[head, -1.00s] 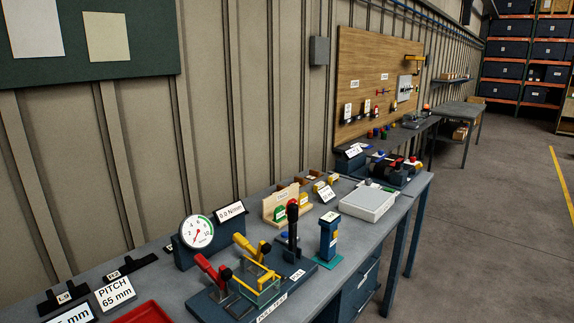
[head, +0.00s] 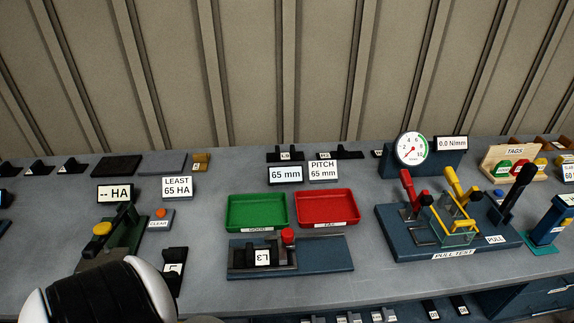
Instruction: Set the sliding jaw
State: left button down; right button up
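A blue jaw fixture (head: 325,257) lies on the bench in front of the trays. A black block marked L3 (head: 262,258), its label upside down, sits in its left part. A red knob (head: 288,236) stands right of that block, apparently on the sliding jaw, whose edges are hard to make out. A display (head: 285,174) behind the trays reads 65 mm. The card (head: 323,171) beside it says PITCH 65 mm. A white and black link of my arm covers the lower left corner. Neither gripper's fingers show.
A green tray (head: 257,229) and a red tray (head: 326,223) stand behind the fixture, both empty. The pull test rig (head: 393,241) with levers is to the right. A hardness tester (head: 121,226) with a yellow knob is left.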

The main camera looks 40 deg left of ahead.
aim_at(286, 236)
jog(key=u, duration=1.4)
